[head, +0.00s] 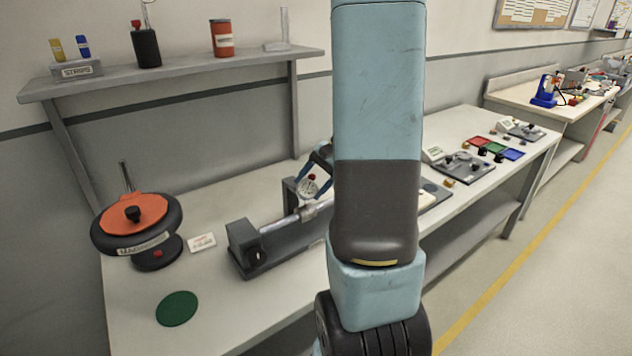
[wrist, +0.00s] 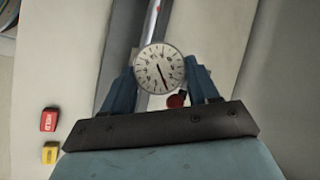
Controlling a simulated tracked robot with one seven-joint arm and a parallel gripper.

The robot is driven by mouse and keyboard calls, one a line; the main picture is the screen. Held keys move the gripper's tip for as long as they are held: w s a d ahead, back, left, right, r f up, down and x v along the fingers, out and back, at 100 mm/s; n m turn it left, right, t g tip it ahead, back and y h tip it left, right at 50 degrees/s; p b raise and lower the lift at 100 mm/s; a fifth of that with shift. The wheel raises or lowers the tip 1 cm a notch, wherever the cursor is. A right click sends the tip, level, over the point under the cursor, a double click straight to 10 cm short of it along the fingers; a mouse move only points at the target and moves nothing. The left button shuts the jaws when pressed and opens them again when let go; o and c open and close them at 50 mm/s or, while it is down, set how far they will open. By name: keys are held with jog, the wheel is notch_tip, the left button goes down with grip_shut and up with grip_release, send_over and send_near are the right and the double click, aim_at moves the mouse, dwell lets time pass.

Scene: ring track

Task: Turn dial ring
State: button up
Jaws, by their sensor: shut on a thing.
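A round white dial (head: 308,188) with black marks stands over a metal shaft on the bench. In the wrist view the dial (wrist: 158,68) faces the camera, with its dark needle pointing down and slightly right. My gripper (wrist: 160,72) is shut on the dial's rim, with one blue finger at its left side and one at its right. In the head view my gripper (head: 316,168) is mostly hidden behind my arm. A red knob (wrist: 177,100) shows just below the dial. The dark fixture (head: 245,248) holds the metal shaft (head: 290,219).
An orange-topped round device (head: 128,228), a small white card (head: 202,242) and a green disc (head: 177,308) sit to the left on the bench. Trays and small fixtures (head: 466,166) lie to the right. The bench front is clear.

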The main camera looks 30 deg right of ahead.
jog(key=shift+s, duration=0.1)
dwell(0.5)
jog(key=o, duration=1.1)
jog(key=shift+c, duration=0.2)
jog(key=shift+r, duration=0.1)
jog(key=v, duration=1.3)
jog(key=shift+s+d, duration=0.15)
jog(key=shift+r, duration=0.1)
